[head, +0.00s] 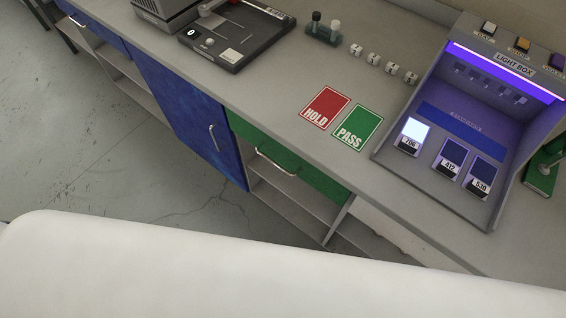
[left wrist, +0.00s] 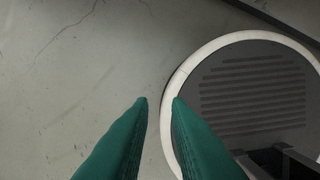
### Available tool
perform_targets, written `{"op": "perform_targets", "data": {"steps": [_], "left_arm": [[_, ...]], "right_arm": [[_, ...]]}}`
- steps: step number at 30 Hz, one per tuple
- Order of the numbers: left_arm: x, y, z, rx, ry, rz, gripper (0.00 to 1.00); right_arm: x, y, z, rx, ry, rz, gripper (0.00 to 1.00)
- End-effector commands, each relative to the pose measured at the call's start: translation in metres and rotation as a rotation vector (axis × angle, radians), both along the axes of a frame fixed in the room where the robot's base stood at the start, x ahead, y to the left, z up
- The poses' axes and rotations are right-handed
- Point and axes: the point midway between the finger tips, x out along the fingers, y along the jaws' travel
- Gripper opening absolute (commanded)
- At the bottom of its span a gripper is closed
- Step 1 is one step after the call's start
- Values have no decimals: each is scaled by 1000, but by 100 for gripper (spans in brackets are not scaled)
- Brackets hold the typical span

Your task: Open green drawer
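The green drawer (head: 290,165) is set under the counter's front edge, right of a blue cabinet door, and looks closed. Its pale bar handle (head: 277,166) shows on its front. In the left wrist view my left gripper (left wrist: 160,100) shows two green fingers with a clear gap between the tips and nothing held. It points down over the grey floor, away from the drawer. Neither gripper shows in the head view, and my right gripper is not seen anywhere.
The blue door (head: 185,110) has its own handle. Below the drawer are open shelves (head: 290,205). On the counter lie a red HOLD card (head: 325,107), a green PASS card (head: 356,128), small numbered blocks (head: 385,64) and a light box (head: 470,120). The floor (head: 80,150) at left is clear.

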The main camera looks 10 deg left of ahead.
Motion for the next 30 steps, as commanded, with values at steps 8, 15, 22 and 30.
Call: {"op": "perform_targets", "data": {"steps": [8, 15, 22, 30], "left_arm": [[168, 13, 54, -268, -429, 424, 16], [251, -33, 174, -782, -622, 700, 16], [259, -83, 277, -1219, -566, 821, 16], [262, -101, 310, -1352, -515, 852, 16]], "right_arm": [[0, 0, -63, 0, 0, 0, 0], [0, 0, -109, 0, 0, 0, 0], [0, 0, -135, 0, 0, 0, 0], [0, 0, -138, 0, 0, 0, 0]]}}
